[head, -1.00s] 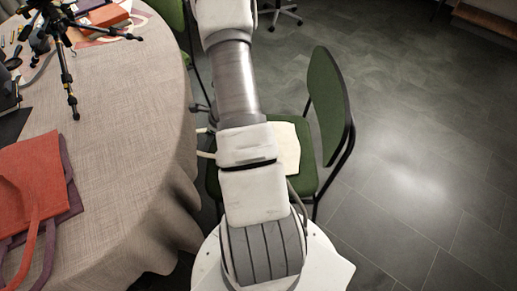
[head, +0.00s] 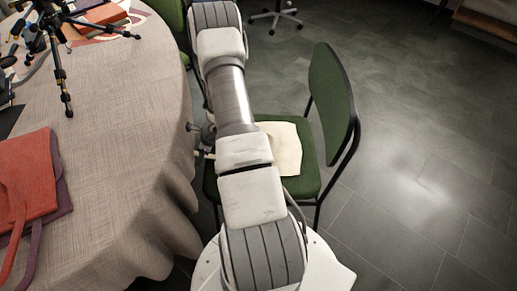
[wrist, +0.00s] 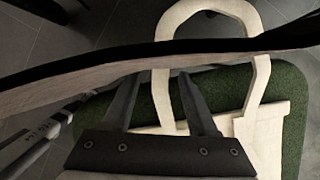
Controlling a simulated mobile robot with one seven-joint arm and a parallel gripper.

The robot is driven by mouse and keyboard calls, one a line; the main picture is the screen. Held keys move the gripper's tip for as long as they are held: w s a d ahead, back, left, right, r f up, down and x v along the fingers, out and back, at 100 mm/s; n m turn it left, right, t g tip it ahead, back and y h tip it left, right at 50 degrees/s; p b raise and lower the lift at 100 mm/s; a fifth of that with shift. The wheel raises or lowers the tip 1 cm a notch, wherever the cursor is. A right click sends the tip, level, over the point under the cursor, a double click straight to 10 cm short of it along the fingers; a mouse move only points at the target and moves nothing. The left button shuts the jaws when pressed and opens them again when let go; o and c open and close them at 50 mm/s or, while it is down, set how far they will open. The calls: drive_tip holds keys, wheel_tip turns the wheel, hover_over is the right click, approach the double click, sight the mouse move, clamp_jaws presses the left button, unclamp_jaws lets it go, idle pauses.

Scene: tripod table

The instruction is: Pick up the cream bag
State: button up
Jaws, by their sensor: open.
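The cream bag (head: 285,148) lies on the seat of a green chair, partly hidden behind my arm in the head view. In the wrist view the bag (wrist: 262,137) shows its flat body and a cream handle loop standing out toward the top. My gripper (wrist: 158,82) is open, its two dark fingers pointing toward the handle loop, with part of the loop beside the right finger. Nothing is visibly held between the fingers. I cannot tell how far the fingertips are above the bag.
The green chair (head: 331,98) has its backrest on the right. A round cloth-covered table (head: 120,130) stands on the left, with a red bag (head: 30,175) and a tripod (head: 55,50). A dark-edged band (wrist: 120,68) crosses the wrist view near the fingertips. Grey floor is open on the right.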

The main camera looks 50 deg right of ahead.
clamp_jaws()
drive_tip(key=shift+r, duration=0.1)
idle(0.4)
drive_tip(key=shift+r+p, duration=0.35)
drive_tip(key=shift+r, duration=0.05)
drive_tip(key=s+d, duration=0.2)
drive_tip(key=s, duration=0.3)
drive_tip(key=s+d, duration=0.2)
drive_tip(key=s, duration=0.4)
drive_tip(key=s+d, duration=0.2)
drive_tip(key=s, duration=0.3)
drive_tip(key=shift+s+d+f+b, duration=0.15)
drive_tip(key=shift+s+d+b, duration=0.2)
drive_tip(key=shift+d+b, duration=0.05)
